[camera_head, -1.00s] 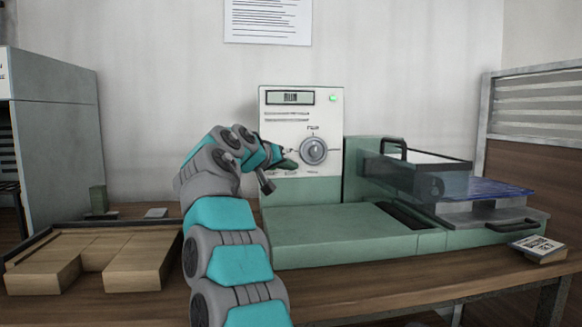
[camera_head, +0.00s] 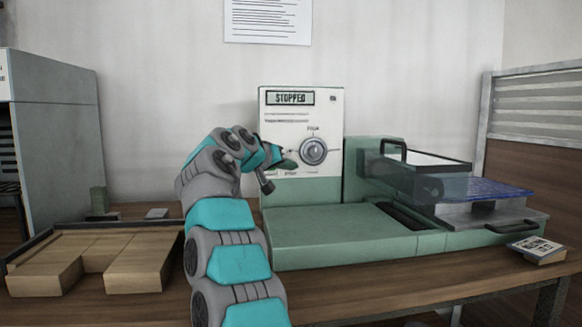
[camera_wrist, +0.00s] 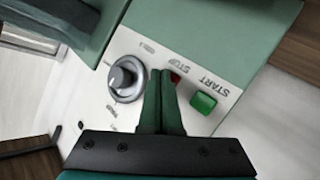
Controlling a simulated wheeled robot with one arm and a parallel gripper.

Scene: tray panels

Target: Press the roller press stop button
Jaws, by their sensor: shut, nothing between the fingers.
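The roller press (camera_head: 340,237) stands on the bench, with a white upright control panel (camera_head: 275,135). Its display (camera_head: 290,98) reads STOPPED. In the wrist view the red stop button (camera_wrist: 175,78) shows beside my fingertips, partly covered by them, under the label STOP. I cannot tell whether the fingers touch it. The green start button (camera_wrist: 203,102) is to its right, and the grey knob (camera_wrist: 127,79) is to the left. My gripper (camera_wrist: 166,73) is shut and empty, its tips at the panel. In the head view my gripper (camera_head: 287,164) is at the panel's lower left, left of the knob.
A tray of wooden blocks (camera_head: 92,255) sits on the bench at left. A clear guard with a handle (camera_head: 425,160) and a blue sheet (camera_head: 487,187) are on the press's right side. A small labelled block (camera_head: 537,250) lies at the bench's right front.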

